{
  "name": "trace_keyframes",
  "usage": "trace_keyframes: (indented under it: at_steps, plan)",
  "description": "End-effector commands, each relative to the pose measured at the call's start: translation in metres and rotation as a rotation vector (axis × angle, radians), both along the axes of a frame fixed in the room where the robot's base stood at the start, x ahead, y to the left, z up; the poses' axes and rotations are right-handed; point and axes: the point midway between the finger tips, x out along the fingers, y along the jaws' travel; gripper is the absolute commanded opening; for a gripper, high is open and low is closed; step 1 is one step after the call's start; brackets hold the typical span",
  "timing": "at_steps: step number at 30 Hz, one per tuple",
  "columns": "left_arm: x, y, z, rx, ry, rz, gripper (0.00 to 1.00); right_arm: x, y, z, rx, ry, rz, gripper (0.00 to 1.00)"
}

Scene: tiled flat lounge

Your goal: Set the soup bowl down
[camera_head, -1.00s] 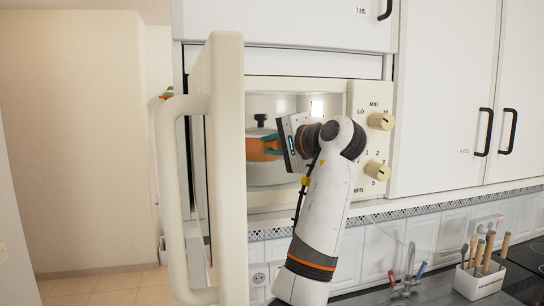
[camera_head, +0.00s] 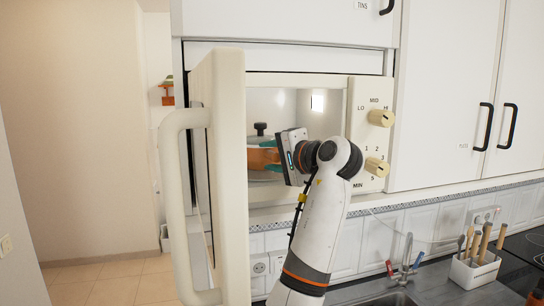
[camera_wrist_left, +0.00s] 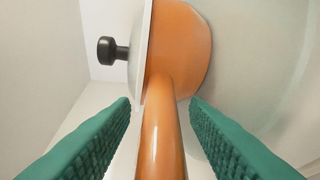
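The soup bowl (camera_head: 262,157) is orange, with a pale lid and a black knob, and sits inside the open microwave. In the left wrist view the bowl (camera_wrist_left: 185,50) appears turned sideways, its orange handle (camera_wrist_left: 162,130) running down between my fingers. My left gripper (camera_head: 272,156) reaches into the microwave from the right. Its teal fingers, also in the left wrist view (camera_wrist_left: 161,105), stand apart on either side of the handle, with a gap on each side. The bowl's underside is hidden in the head view by the arm and door. My right gripper is out of view.
The microwave door (camera_head: 228,180) stands open at the left, its big handle (camera_head: 172,200) towards me. The dial panel (camera_head: 369,140) borders the opening on the right. Below are a tap (camera_head: 404,262) and a white utensil holder (camera_head: 474,272).

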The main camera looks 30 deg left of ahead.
Motion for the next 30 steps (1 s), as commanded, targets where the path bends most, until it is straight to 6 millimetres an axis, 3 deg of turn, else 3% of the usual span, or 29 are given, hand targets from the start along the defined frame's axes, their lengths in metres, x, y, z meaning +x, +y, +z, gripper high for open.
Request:
trace_keyframes:
  at_steps: [8,21,30]
  plan:
    - [-0.001,-0.004,0.001,0.000,0.000,-0.002,0.42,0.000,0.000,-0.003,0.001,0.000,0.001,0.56]
    - [-0.026,-0.085,0.013,0.000,-0.002,-0.005,0.42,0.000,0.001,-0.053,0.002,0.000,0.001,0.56]
    - [-0.036,-0.112,0.021,0.000,0.000,0.000,0.42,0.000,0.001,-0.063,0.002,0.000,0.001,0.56]
